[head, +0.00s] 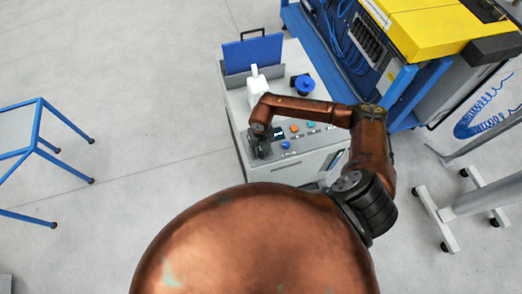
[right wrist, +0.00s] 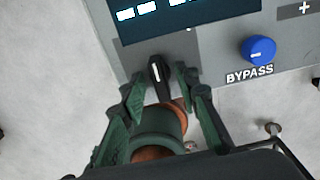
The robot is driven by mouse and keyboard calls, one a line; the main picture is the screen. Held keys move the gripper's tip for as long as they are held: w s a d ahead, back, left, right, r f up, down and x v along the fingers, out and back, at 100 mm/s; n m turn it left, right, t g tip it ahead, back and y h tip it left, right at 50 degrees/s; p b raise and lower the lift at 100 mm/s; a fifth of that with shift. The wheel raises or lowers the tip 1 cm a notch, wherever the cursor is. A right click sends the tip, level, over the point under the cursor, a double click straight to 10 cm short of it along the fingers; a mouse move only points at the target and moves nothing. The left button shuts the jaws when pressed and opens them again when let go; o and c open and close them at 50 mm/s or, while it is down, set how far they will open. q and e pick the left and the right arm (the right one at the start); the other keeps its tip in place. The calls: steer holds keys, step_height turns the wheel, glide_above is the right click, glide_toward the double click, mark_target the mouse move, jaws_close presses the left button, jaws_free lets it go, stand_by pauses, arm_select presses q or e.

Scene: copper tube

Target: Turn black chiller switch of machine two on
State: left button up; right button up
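The black switch (right wrist: 156,73), a small knob with a white line, sits at the panel's edge below a dark display in the right wrist view. Its white line runs nearly upright in that picture. My right gripper (right wrist: 158,84) has its green fingers apart, one on each side of the switch, with a gap visible around it. In the head view my right gripper (head: 262,146) is over the front left of the grey machine (head: 238,105) and hides the switch there. My left gripper is not in view.
A blue BYPASS knob (right wrist: 258,50) is right of the switch. White and blue items (head: 257,84) stand on the machine top. A blue-and-yellow machine (head: 428,32) is close at right. A blue-framed table (head: 38,125) is at left, with clear floor between.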

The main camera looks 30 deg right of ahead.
steer(key=shift+c, duration=0.3)
jaws_close()
steer(key=shift+m, duration=0.4)
steer(key=m, duration=0.2)
steer(key=shift+m, duration=0.3)
steer(key=m, duration=0.2)
steer(key=shift+m+b, duration=0.3)
steer(key=shift+m, duration=0.1)
steer(key=m, duration=0.5)
steer(key=shift+m, duration=0.4)
